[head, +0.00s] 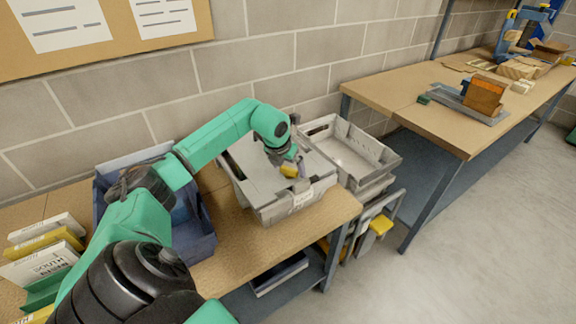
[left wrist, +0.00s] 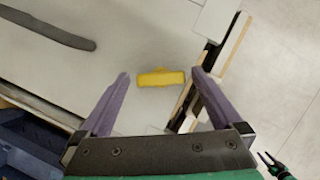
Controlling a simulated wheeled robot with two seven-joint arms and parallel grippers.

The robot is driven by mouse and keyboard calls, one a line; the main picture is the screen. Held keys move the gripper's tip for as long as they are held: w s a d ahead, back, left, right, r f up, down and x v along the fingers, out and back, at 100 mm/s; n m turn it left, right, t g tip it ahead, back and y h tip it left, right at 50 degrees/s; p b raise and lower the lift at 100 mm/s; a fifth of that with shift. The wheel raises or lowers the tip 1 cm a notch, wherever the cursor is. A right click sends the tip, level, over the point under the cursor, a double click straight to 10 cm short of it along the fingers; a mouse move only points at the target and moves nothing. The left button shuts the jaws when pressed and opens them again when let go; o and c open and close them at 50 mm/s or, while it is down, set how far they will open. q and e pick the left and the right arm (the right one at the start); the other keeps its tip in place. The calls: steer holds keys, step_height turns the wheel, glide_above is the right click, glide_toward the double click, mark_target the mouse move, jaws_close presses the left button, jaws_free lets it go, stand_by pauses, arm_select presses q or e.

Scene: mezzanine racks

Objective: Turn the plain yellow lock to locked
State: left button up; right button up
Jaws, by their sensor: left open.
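The plain yellow lock (left wrist: 160,77) is a short yellow bar with a slightly raised middle on the pale grey lid of a grey crate (head: 290,208). It lies crosswise between my fingers in the left wrist view, near the lid's edge. In the head view, the lock (head: 289,169) is partly hidden by my gripper. My left gripper (head: 296,177) is over it, pointing down. In the left wrist view, the purple-grey fingers of my left gripper (left wrist: 160,82) are spread wide, with a gap on each side of the lock.
A blue bin (head: 203,240) stands left of the crate, with boxes (head: 40,262) further left. Stacked open grey crates (head: 352,150) stand close on the right. A second bench (head: 440,130) holds a tray. Floor at the right is clear.

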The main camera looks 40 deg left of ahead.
arm_select(q)
steer(key=shift+r, duration=0.1)
jaws_close()
steer(key=shift+m+h+b, duration=0.5)
steer(key=shift+m+b, duration=0.6)
steer(key=shift+m, duration=0.2)
steer(key=shift+a+m+h+b, duration=0.1)
steer(key=shift+m+h+b, duration=0.4)
steer(key=shift+m, duration=1)
jaws_free()
